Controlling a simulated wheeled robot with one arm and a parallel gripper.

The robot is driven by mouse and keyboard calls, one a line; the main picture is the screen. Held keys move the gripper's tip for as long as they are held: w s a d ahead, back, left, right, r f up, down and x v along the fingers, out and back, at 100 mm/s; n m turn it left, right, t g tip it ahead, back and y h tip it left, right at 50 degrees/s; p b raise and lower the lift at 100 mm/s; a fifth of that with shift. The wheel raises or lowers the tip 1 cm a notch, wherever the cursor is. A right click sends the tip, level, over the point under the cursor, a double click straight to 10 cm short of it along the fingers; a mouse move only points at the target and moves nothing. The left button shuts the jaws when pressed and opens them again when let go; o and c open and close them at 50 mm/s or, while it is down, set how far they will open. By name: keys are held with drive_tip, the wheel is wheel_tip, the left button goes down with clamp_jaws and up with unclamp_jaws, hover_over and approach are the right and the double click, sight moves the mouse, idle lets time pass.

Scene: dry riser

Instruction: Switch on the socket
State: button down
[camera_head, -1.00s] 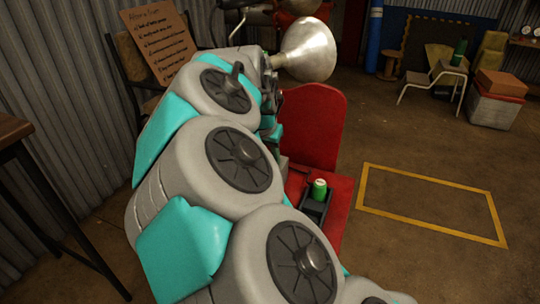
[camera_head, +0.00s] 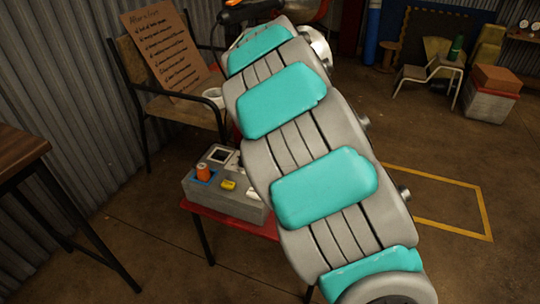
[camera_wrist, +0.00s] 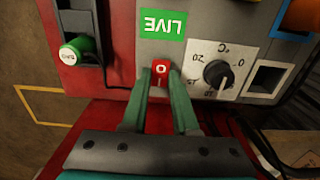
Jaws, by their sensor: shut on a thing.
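In the wrist view a small red rocker switch (camera_wrist: 161,72) marked O and I sits on a grey panel (camera_wrist: 203,42), below a green LIVE label (camera_wrist: 163,24) that reads upside down. My gripper (camera_wrist: 159,82) has its two green fingers on either side of the switch, shut on it. Which way the rocker is tipped I cannot tell. In the head view the grey box (camera_head: 245,206) stands on a red table (camera_head: 228,222); my arm hides its right part, and the gripper is out of sight there.
A dial (camera_wrist: 217,74) with a °C scale and a square opening (camera_wrist: 266,78) lie right of the switch. A green-capped cylinder (camera_wrist: 76,51) sits in a black holder at left. A chair (camera_head: 185,110) with a handwritten board (camera_head: 160,50) stands behind the box.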

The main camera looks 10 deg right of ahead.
drive_tip(key=c, duration=0.7)
unclamp_jaws()
wheel_tip(320, 180, up, 8)
drive_tip(key=shift+f, duration=0.1)
idle(0.3)
drive_tip(key=s+n+p, duration=0.1)
drive_tip(key=s+n, duration=0.1)
drive_tip(key=s, duration=1)
drive_tip(key=s+n+g+p, duration=0.1)
drive_tip(key=s+n+p, duration=0.1)
drive_tip(key=s, duration=0.9)
drive_tip(key=s+n+p, duration=0.1)
drive_tip(key=s+n, duration=0.2)
drive_tip(key=s, duration=0.9)
drive_tip(key=shift+s+a+f+g+p, duration=0.2)
drive_tip(key=shift+s+f+g+p, duration=0.15)
drive_tip(key=shift+g+p, duration=0.05)
